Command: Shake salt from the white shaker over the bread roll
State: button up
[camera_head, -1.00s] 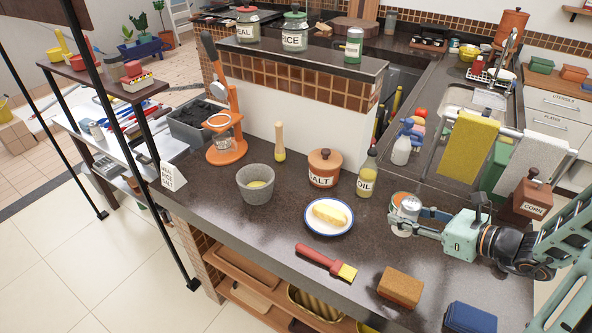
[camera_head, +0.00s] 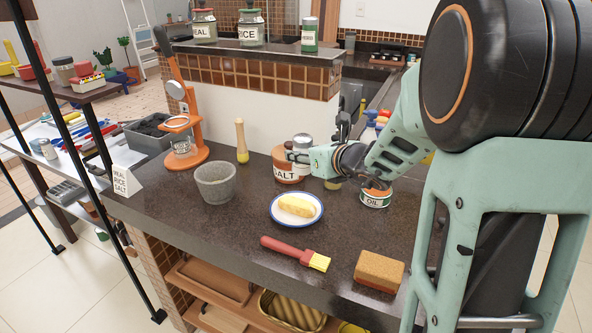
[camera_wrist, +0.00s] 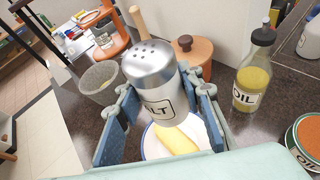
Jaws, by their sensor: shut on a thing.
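My gripper (camera_head: 301,156) is shut on the white shaker (camera_head: 302,143), a small cylinder with a silver pierced cap. In the wrist view the shaker (camera_wrist: 152,92) stands between the two fingers, cap up and slightly tilted, with part of its SALT label showing. The yellowish bread roll (camera_head: 297,206) lies on a white, blue-rimmed plate (camera_head: 275,219) on the dark counter. In the head view the shaker appears above and behind the plate, in front of the brown SALT pot (camera_head: 281,176). The roll (camera_wrist: 177,139) shows below the shaker in the wrist view, partly hidden.
A grey mortar (camera_head: 215,184) and wooden pestle (camera_head: 241,143) stand left of the plate. An oil bottle (camera_wrist: 252,75) shows in the wrist view. A red-handled brush (camera_head: 295,252) and a sponge (camera_head: 380,269) lie in front.

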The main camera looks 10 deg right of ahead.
aim_at(300, 144)
jog(key=a+r+m+h+b, duration=0.1)
jog(key=b, duration=0.1)
jog(key=shift+r+m+t+h+b, duration=0.1)
jog(key=shift+m+t+h+b, duration=0.2)
jog(key=shift+b, duration=0.05)
jog(key=shift+s+a+r+m+h+b, duration=0.2)
jog(key=shift+r+m+h+b, duration=0.25)
jog(key=shift+b, duration=0.25)
jog(key=shift+s+r, duration=0.1)
jog(key=shift+r, duration=0.2)
jog(key=shift+r+m+p, duration=0.15)
jog(key=shift+m+p, duration=0.1)
jog(key=shift+p, duration=0.85)
jog(key=shift+p, duration=1.1)
jog(key=shift+m+y+p, duration=0.25)
jog(key=shift+m+p, duration=0.05)
jog(key=shift+p, duration=0.15)
